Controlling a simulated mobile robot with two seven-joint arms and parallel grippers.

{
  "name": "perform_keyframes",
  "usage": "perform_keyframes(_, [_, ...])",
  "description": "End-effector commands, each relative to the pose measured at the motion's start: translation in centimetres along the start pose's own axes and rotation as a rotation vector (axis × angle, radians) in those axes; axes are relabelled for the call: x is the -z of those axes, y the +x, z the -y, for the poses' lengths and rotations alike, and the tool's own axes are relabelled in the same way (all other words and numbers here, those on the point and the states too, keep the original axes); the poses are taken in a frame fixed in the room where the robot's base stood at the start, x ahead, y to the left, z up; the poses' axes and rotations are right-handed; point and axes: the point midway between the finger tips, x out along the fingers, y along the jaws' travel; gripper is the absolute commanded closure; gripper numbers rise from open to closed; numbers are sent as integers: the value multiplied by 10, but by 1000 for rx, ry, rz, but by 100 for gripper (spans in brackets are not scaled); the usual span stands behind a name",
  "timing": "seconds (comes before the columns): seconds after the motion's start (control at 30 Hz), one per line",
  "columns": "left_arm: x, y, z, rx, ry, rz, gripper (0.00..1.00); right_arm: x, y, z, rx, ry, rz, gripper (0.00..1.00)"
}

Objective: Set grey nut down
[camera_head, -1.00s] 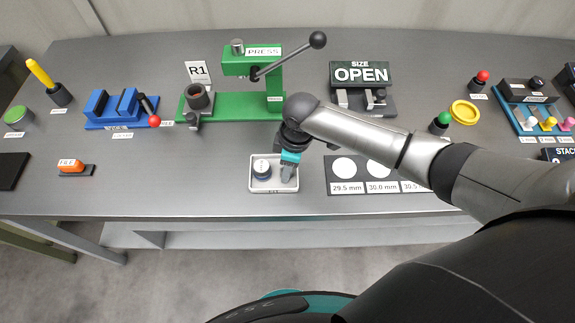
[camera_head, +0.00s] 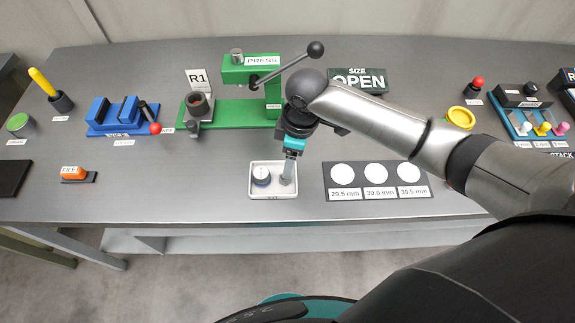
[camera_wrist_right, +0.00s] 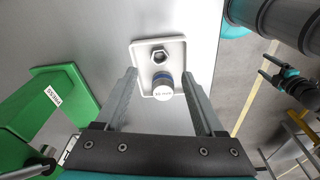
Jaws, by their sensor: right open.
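The grey nut (camera_wrist_right: 159,57), a hexagonal ring, lies flat in a white tray (camera_wrist_right: 177,45) in the right wrist view. Next to it in the tray stands a short round piece (camera_wrist_right: 163,85) with a blue band and a white labelled top. My right gripper (camera_wrist_right: 160,76) is open above the tray, its fingers apart on both sides and holding nothing. In the head view the right gripper (camera_head: 287,178) is over the right part of the tray (camera_head: 253,191), and I cannot make out the nut there.
The green press (camera_head: 230,112) stands behind the tray. A black size card (camera_head: 375,194) with white circles lies to the right. A blue fixture (camera_head: 113,121) and an orange-handled item (camera_head: 75,173) are at left.

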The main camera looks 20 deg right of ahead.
Motion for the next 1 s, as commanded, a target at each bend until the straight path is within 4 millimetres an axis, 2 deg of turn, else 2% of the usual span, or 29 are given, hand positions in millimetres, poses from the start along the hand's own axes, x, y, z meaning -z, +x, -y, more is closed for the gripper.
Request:
perform_keyframes(0.03, [0, -3, 0, 0, 0, 0, 19, 0, -12, -1, -5, -1, -2, 29])
perform_keyframes(0.1, [0, -4, 0, 0, 0, 0, 19, 0, -24, -1, -4, 0, -2, 29])
perform_keyframes(0.3, [1, -6, 0, 0, 0, 0, 19, 0, -44, 0, -1, 0, 0, 29])
perform_keyframes(1.0, [2, -6, 0, 0, 0, -2, 19, 0, -46, 0, 0, 0, 0, 29])
